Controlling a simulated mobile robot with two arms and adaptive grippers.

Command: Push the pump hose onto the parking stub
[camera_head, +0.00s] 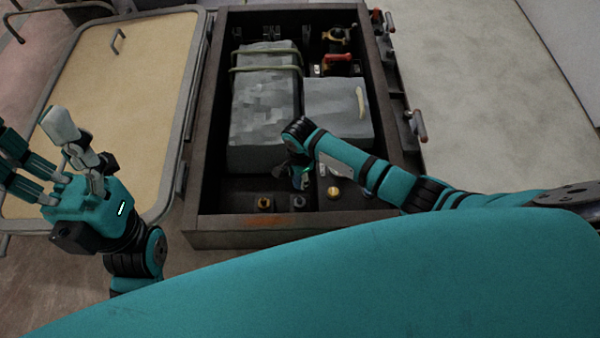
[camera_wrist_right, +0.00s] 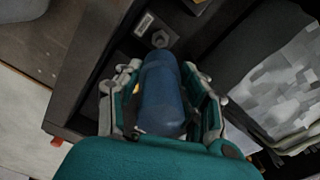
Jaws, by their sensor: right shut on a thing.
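My right gripper (camera_head: 303,178) is down inside the open bay, near its front end. In the right wrist view, the gripper (camera_wrist_right: 163,100) is shut around a thick blue hose end (camera_wrist_right: 160,88), one finger on each side. A grey hexagonal fitting (camera_wrist_right: 160,38) lies just past the hose end, beside a small pale label; I see a gap between them. Brass fittings (camera_head: 264,203) (camera_head: 333,192) sit low at the bay's front. I cannot tell which fitting is the parking stub. My left gripper (camera_head: 42,150) is open and empty over the hatch at left.
The bay's dark walls (camera_head: 200,125) stand close around my right gripper. A grey strapped block (camera_head: 262,105) and a lighter grey box (camera_head: 335,108) fill its middle. A red-handled part (camera_head: 338,58) is at the back. A beige hatch panel (camera_head: 125,75) lies left; latches (camera_head: 418,126) line the right edge.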

